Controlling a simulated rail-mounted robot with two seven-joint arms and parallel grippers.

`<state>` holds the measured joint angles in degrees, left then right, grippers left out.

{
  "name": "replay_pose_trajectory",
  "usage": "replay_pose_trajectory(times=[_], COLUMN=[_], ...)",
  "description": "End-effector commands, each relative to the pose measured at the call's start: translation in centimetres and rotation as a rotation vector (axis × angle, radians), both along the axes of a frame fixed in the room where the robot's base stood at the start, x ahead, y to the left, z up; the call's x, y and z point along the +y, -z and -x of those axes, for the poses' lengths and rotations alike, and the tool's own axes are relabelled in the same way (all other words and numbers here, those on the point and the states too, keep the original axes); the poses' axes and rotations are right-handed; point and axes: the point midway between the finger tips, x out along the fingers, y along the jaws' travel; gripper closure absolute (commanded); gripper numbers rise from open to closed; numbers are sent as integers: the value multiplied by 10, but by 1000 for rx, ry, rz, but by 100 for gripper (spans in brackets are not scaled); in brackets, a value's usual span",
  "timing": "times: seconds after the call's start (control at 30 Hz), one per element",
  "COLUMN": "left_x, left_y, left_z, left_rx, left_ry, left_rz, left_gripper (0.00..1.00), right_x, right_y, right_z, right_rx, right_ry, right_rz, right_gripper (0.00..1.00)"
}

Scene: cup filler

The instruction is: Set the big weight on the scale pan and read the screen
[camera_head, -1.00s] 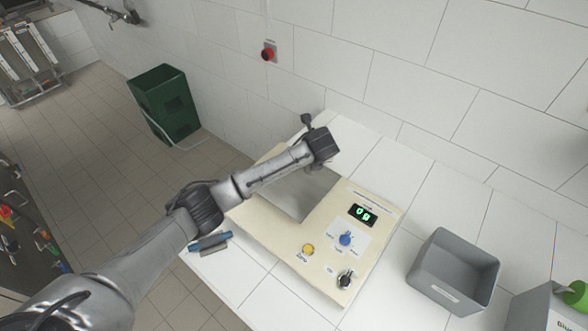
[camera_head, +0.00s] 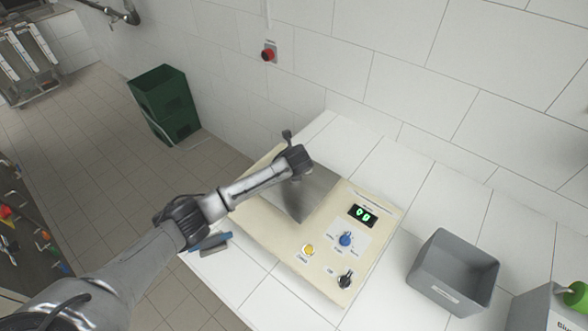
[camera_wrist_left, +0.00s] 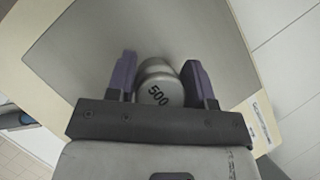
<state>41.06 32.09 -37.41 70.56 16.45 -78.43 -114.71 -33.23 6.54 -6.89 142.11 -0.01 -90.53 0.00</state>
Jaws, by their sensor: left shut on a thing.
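The scale (camera_head: 300,262) is a cream panel on the white tiled counter, with a grey metal pan (camera_head: 320,190) at its back. Its small screen (camera_head: 362,215) glows green; the digits are small and look like zeros, though I cannot read them surely. My left gripper (camera_wrist_left: 160,78) is shut on the big weight (camera_wrist_left: 158,88), a grey metal cylinder marked 500, over the pan. I cannot tell whether the weight touches the pan. In the head view my left arm hides the weight. My right gripper is not in view.
The scale has a yellow button (camera_head: 308,250), a blue knob (camera_head: 345,239) and a black knob (camera_head: 345,280). A grey bin (camera_head: 452,272) stands right of it. A blue-handled item (camera_head: 210,243) lies at the counter's left edge. A green crate (camera_head: 165,105) stands on the floor.

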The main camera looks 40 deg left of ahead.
Motion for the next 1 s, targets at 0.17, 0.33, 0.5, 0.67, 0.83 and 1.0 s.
replay_pose_trajectory(times=[0.17,0.33,0.5,0.67,0.83,1.0], left_x=[0,0,0,0,0,-1], left_y=[-2,0,2,2,2,-5], left_z=[-1,-1,0,0,0,1], left_rx=[-5,-4,-2,-2,-2,-3], left_ry=[0,-1,0,0,0,1], left_rz=[0,0,0,0,0,0], left_gripper=[93,93,41,27,27,27], right_x=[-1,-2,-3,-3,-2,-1], right_y=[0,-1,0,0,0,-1], right_z=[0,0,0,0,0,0], right_rx=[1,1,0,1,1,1], right_ry=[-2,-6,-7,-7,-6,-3], right_rz=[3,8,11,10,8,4], right_gripper=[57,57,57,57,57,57])
